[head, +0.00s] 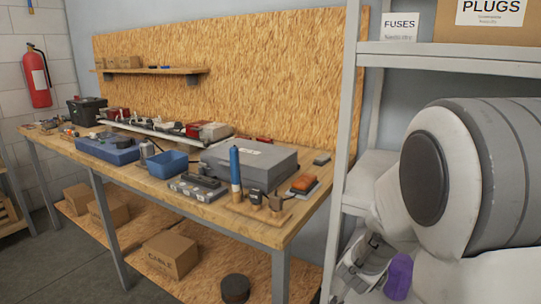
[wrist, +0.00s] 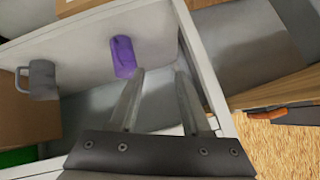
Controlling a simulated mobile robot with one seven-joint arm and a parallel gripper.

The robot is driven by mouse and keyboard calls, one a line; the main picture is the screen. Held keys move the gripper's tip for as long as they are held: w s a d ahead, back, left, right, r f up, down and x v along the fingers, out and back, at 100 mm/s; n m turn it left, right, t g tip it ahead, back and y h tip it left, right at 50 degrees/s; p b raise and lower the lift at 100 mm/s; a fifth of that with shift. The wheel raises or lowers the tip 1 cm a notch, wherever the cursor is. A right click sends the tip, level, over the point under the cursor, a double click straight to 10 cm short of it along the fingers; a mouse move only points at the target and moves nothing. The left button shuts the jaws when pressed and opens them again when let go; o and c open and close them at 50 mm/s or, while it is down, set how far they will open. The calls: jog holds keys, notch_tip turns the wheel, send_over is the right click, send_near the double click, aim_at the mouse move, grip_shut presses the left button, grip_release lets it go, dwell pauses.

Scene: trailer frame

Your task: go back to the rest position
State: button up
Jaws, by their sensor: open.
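My gripper (wrist: 161,72) is open, with nothing between its two fingers in the wrist view. A purple object (wrist: 122,57) stands on a pale shelf board (wrist: 80,45) just left of the left fingertip, apart from it as far as I can tell. The purple object also shows at the lower right of the head view (head: 399,275), beside my gripper. My arm fills the right side of the head view and hides part of the shelf rack (head: 345,130).
A grey mug (wrist: 43,80) is on the same board, left of the purple object. A wooden workbench (head: 290,225) holds a grey case (head: 250,160), a blue bin (head: 167,163) and tools. Cardboard boxes (head: 168,257) lie below. Open floor (head: 75,270) is at the lower left.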

jog(key=s+a+r+n+y, duration=0.35)
jog(key=a+r, duration=0.25)
jog(key=r, duration=0.2)
jog(key=s+r+n+g, duration=0.2)
jog(key=s+r+n, duration=0.15)
jog(key=s, duration=0.75)
jog(key=s+r+n+g, duration=0.1)
jog(key=s+r+n, duration=0.25)
jog(key=s, duration=0.75)
notch_tip(320, 180, up, 18)
jog(key=p, duration=1.8)
jog(key=shift+a+r+m, duration=0.2)
jog(key=shift+a+m, duration=0.15)
jog(key=shift+a, duration=0.1)
